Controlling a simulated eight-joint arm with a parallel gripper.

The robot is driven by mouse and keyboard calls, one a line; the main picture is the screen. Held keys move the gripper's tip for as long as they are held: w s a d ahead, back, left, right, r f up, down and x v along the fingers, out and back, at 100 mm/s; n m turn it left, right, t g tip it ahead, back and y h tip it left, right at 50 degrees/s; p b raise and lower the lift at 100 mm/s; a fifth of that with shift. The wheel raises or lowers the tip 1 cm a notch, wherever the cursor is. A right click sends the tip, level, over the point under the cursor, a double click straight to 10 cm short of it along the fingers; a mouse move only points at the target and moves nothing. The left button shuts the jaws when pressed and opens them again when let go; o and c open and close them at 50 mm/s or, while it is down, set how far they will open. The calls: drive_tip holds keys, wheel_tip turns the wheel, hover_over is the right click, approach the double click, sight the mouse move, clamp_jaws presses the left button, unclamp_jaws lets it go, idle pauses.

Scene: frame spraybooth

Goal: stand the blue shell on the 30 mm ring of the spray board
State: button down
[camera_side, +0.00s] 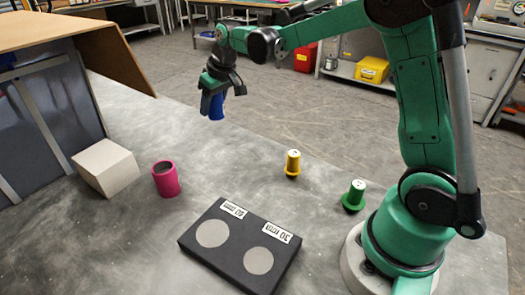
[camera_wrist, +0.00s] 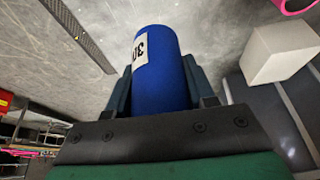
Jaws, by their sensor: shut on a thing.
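My gripper (camera_side: 216,101) is shut on the blue shell (camera_side: 217,107) and holds it above the far part of the table. In the wrist view the blue shell (camera_wrist: 160,75) sits between the two dark fingers, with a white label reading 30 on its side. The black spray board (camera_side: 233,255) lies at the front of the table. It has two grey discs: one by the 40 mm label (camera_side: 233,210) and one, the 30 mm ring (camera_side: 258,261), by the 30 mm label (camera_side: 276,232). Both discs look bare.
A pink cylinder (camera_side: 166,180) and a pale block (camera_side: 106,167) stand left of the board. A yellow spool-like piece (camera_side: 292,164) and a green one (camera_side: 354,196) stand to its right. A booth with a brown top (camera_side: 75,35) is at far left.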

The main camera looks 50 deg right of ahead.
wheel_tip(320, 180, up, 8)
drive_tip(key=shift+r, duration=0.1)
drive_tip(key=shift+s+a+r, duration=0.15)
drive_tip(key=shift+a+r, duration=0.05)
drive_tip(key=shift+a, duration=0.05)
drive_tip(key=s+a+f+n+g+y, duration=0.1)
drive_tip(key=s+a+f+n, duration=0.2)
drive_tip(key=s+a, duration=0.3)
drive_tip(key=s+a+f+n+g+y, duration=0.1)
drive_tip(key=s+a+f+n, duration=0.3)
drive_tip(key=s, duration=0.6)
drive_tip(key=s+a+f+n+y, duration=0.2)
drive_tip(key=s+a+f+n, duration=0.1)
drive_tip(key=s+a+n, duration=0.4)
drive_tip(key=shift+s+a+f+g, duration=0.2)
drive_tip(key=shift+s+a, duration=0.2)
drive_tip(key=shift+s, duration=0.15)
drive_tip(key=shift+s+a+f+g, duration=0.2)
drive_tip(key=shift+s+a, duration=0.15)
drive_tip(key=shift+s, duration=0.15)
drive_tip(key=shift+s+f, duration=0.15)
drive_tip(key=shift+s, duration=0.2)
drive_tip(key=shift+f, duration=0.1)
drive_tip(key=shift+f, duration=1.85)
